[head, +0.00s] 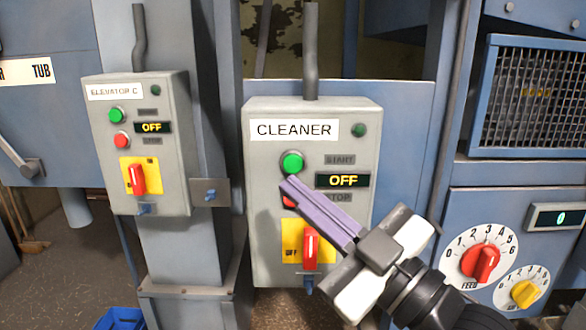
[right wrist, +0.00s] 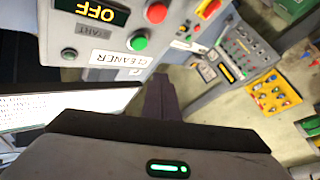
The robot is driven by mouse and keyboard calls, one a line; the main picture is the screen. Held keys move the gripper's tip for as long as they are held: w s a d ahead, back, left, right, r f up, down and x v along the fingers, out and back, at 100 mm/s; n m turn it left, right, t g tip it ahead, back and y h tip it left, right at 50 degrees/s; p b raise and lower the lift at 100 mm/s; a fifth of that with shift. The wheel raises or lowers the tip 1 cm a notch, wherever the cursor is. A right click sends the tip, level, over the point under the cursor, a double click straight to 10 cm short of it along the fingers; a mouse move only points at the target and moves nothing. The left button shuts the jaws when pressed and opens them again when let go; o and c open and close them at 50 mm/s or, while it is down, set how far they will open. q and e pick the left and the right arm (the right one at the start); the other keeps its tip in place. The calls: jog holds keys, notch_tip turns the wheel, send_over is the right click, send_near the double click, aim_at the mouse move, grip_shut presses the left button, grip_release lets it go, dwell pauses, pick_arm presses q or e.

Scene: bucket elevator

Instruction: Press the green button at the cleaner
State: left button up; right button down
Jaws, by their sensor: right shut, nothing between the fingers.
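The grey CLEANER box (head: 262,195) stands in the middle of the head view. Its green button (head: 292,163) is at the upper left of the panel, beside the START label; it also shows in the right wrist view (right wrist: 137,40). A display reads OFF. The red button (head: 288,201) below is mostly hidden behind my fingers. My right gripper (head: 288,187) is shut and empty, its purple fingers pointing up and left, tips just below the green button in the picture. I cannot tell the gap to the panel. My left gripper is not in view.
A red rotary switch (head: 310,247) on a yellow plate sits low on the cleaner box. An ELEVATOR C box (head: 105,150) with its own green button (head: 117,115) stands to the left. A panel with FEED dial (head: 484,263) is at the right. A blue bin (head: 120,319) is on the floor.

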aim_at(293, 164)
jog(key=w, duration=0.5)
dwell(0.8)
dwell(1.0)
jog(key=shift+w, duration=0.35)
